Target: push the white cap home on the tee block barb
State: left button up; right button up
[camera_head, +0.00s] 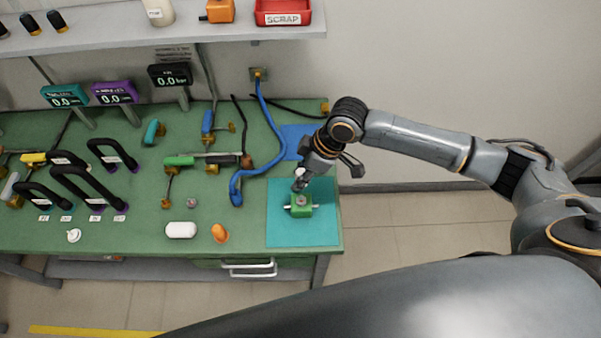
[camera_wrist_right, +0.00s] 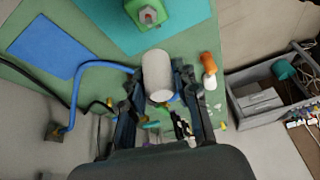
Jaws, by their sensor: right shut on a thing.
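The green tee block (camera_head: 301,209) sits on a teal mat (camera_head: 318,232) at the front right of the bench. It also shows at the top of the right wrist view (camera_wrist_right: 147,14), with a grey fitting facing the camera. My right gripper (camera_head: 299,184) is just above and behind the block. In the right wrist view, my right gripper (camera_wrist_right: 158,88) is shut on the white cap (camera_wrist_right: 157,70), a pale cylinder between the fingers. The cap is apart from the block in that view. The barb's tip is too small to make out clearly. My left gripper is not in view.
A white capsule-shaped part (camera_head: 181,230) and an orange part (camera_head: 220,233) lie left of the mat. A blue hose (camera_head: 270,135) curves across the bench behind. Black handles (camera_head: 88,187) and gauges stand at left. A red scrap bin (camera_head: 283,12) is on the shelf.

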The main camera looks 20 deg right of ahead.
jog(key=shift+r, duration=0.1)
jog(key=shift+f+b, duration=0.45)
jog(key=shift+f, duration=0.45)
jog(key=shift+f+b, duration=0.9)
jog(key=shift+f, duration=0.95)
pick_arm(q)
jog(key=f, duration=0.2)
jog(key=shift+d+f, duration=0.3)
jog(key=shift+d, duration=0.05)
pick_arm(e)
jog(key=shift+f, duration=0.2)
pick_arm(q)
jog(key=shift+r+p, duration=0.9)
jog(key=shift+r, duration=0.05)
pick_arm(e)
jog(key=shift+n, duration=0.3)
pick_arm(q)
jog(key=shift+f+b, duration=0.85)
jog(key=shift+b, duration=0.05)
pick_arm(e)
jog(key=shift+f, duration=1.75)
jog(key=o, duration=1.1)
